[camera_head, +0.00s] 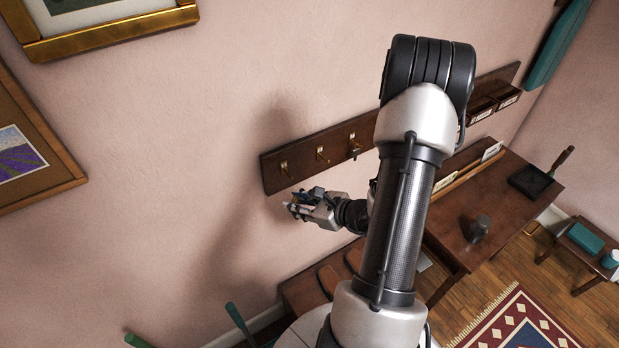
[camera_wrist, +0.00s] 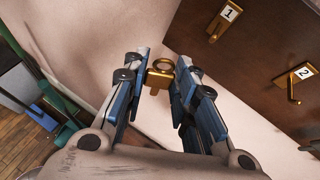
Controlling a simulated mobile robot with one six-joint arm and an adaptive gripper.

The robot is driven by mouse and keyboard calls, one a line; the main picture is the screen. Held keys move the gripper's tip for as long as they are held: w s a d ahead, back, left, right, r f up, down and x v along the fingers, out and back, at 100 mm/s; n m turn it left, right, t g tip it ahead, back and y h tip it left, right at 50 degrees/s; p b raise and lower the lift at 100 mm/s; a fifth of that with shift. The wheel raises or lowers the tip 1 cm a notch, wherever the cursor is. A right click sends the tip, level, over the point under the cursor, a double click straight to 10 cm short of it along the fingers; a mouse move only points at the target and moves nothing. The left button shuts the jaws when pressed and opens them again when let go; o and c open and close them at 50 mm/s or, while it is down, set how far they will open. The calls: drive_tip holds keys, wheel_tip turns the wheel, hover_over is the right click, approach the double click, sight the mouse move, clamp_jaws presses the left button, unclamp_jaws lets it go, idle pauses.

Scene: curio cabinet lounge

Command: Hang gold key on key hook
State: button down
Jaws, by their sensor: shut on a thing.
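My gripper (camera_head: 293,207) is just below the left end of the dark wooden hook board (camera_head: 303,178), in front of the pink wall. Brass hook 1 (camera_wrist: 217,27) and brass hook 2 (camera_wrist: 293,92), each with a white number label, are on the board to the right of the key. The key is apart from both hooks. Both hooks look empty.
A dark object (camera_head: 355,152) hangs at the third hook. A wooden desk (camera_head: 510,200) stands below, right of my arm. Gold-framed picture (camera_head: 110,33) hangs upper left.

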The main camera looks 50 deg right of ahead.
drive_tip(key=s+d+r+m+h+p, duration=0.1)
drive_tip(key=s+r+m, duration=0.1)
drive_tip(key=shift+d+m, duration=0.3)
drive_tip(key=shift+d, duration=0.1)
drive_tip(key=shift+r, duration=0.1)
drive_tip(key=shift+w+d+f+b, duration=0.2)
drive_tip(key=shift+w+d+b, duration=0.25)
drive_tip(key=shift+w, duration=0.9)
drive_tip(key=shift+w+d+f+b, duration=0.2)
drive_tip(key=shift+w+b, duration=0.4)
drive_tip(key=shift+w, duration=0.8)
drive_tip(key=shift+w+d+f+b, duration=0.2)
drive_tip(key=shift+w+d+b, duration=0.25)
drive_tip(key=shift+w, duration=0.9)
drive_tip(key=shift+a, duration=0.1)
drive_tip(key=c, duration=1.2)
unclamp_jaws()
